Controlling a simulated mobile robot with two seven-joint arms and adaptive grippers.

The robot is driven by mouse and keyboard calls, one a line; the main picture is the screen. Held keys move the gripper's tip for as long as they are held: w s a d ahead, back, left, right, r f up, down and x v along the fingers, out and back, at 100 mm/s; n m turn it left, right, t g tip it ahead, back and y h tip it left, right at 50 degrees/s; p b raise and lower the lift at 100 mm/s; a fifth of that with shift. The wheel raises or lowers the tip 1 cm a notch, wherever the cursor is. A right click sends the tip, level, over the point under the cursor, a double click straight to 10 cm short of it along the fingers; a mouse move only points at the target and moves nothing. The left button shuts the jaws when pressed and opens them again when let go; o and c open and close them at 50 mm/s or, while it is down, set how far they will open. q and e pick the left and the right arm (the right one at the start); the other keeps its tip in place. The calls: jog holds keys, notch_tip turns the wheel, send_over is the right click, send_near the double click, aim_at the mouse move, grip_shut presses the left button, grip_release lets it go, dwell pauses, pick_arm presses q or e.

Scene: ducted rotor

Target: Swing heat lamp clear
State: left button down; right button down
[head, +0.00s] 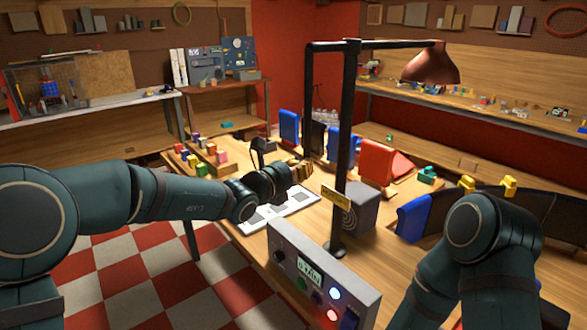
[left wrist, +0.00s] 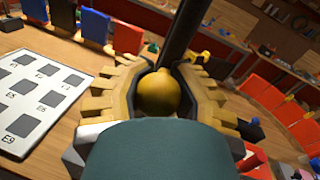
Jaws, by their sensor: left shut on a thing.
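The heat lamp has a copper shade (head: 432,64) at the right end of a black overhead bar. The bar sits on a thick black post (head: 346,130) standing on the table. A thinner black rod (head: 308,100) hangs from the bar's left end. My left gripper (head: 299,172) is at the rod's lower end, left of the post. In the left wrist view its tan fingers are shut around a yellow knob (left wrist: 158,93), with a dark rod rising behind it. The fingers hide the knob in the head view. My right arm shows at the lower right; its gripper is out of view.
A white card with grey squares (head: 296,201) lies below my left gripper. A control box (head: 312,285) stands in front of the post, a grey box (head: 367,208) beside it. Red and blue panels (head: 377,162) stand behind. Colored blocks (head: 208,150) lie at the left.

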pick_arm(q)
jog(key=shift+f, duration=0.1)
dwell(0.3)
jog(key=c, duration=0.6)
grip_release()
jog(key=v, duration=1.2)
jog(key=shift+a, duration=0.1)
